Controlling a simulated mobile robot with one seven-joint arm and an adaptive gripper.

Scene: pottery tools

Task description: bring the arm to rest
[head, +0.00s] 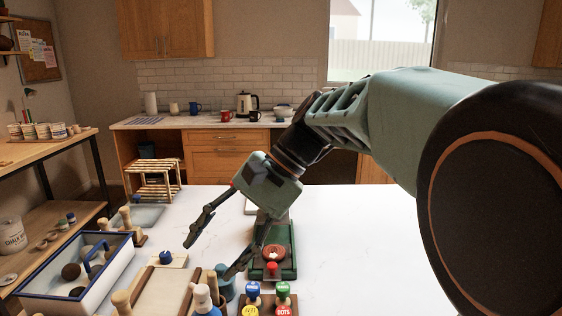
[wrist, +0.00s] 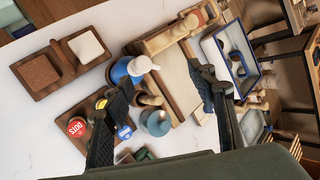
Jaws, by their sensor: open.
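My gripper (head: 208,258) is open and empty in the head view, held above the white table with its fingers spread wide and pointing down. In the wrist view my gripper (wrist: 160,105) shows its two dark fingers apart, with nothing between them touching either one. Below it in the wrist view are a blue cup (wrist: 157,123) and a blue bottle with a white top (wrist: 121,71). My arm reaches in from the right of the head view.
A green tray (head: 287,270) with a red-brown piece stands right of the gripper. Labelled stamps (head: 283,289) stand in front. A blue-rimmed white bin (head: 112,268) is at left. A wooden board (head: 158,288) lies between. The table's right back area (head: 345,220) is clear.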

